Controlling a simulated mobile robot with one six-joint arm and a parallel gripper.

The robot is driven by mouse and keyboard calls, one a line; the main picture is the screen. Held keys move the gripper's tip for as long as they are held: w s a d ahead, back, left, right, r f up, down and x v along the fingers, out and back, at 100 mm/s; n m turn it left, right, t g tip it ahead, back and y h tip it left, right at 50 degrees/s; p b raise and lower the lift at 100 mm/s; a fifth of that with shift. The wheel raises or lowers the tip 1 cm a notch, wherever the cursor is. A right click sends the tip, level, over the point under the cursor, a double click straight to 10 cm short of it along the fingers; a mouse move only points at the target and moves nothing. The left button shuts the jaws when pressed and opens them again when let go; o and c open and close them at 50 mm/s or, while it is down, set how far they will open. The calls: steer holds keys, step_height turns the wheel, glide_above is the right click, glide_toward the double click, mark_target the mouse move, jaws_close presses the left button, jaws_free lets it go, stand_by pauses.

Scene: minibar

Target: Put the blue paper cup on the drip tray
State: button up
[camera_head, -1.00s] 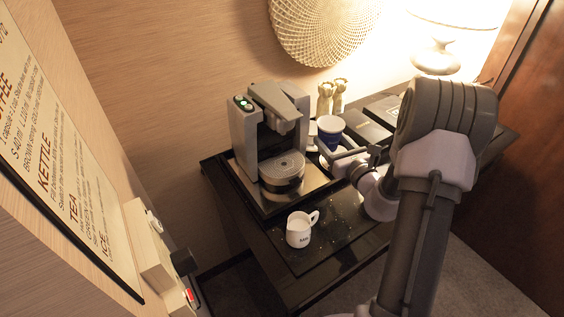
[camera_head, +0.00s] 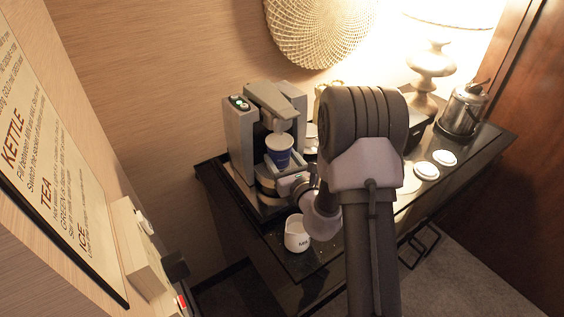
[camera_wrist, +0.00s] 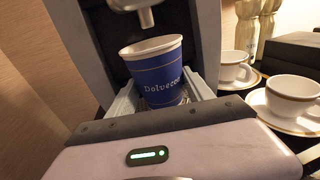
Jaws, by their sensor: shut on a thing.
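The blue paper cup (camera_head: 279,152) is white-rimmed and stands nearly upright in front of the coffee machine (camera_head: 242,130), over the drip tray (camera_head: 265,187). It also shows in the wrist view (camera_wrist: 157,82), under the machine's spout (camera_wrist: 146,18). My gripper (camera_head: 283,172) is shut on the cup, with one grey finger on each side of it in the wrist view. The drip tray's top is mostly hidden by the cup and gripper. I cannot tell whether the cup's base touches it.
White cups on saucers (camera_wrist: 292,100) are at the right in the wrist view. A kettle (camera_head: 462,108) and white lids (camera_head: 426,171) are on the counter's right side.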

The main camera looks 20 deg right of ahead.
steer(key=shift+d+f, duration=0.15)
steer(key=shift+d, duration=0.1)
steer(key=shift+a+f, duration=0.15)
steer(key=shift+f, duration=0.05)
steer(key=o, duration=1.3)
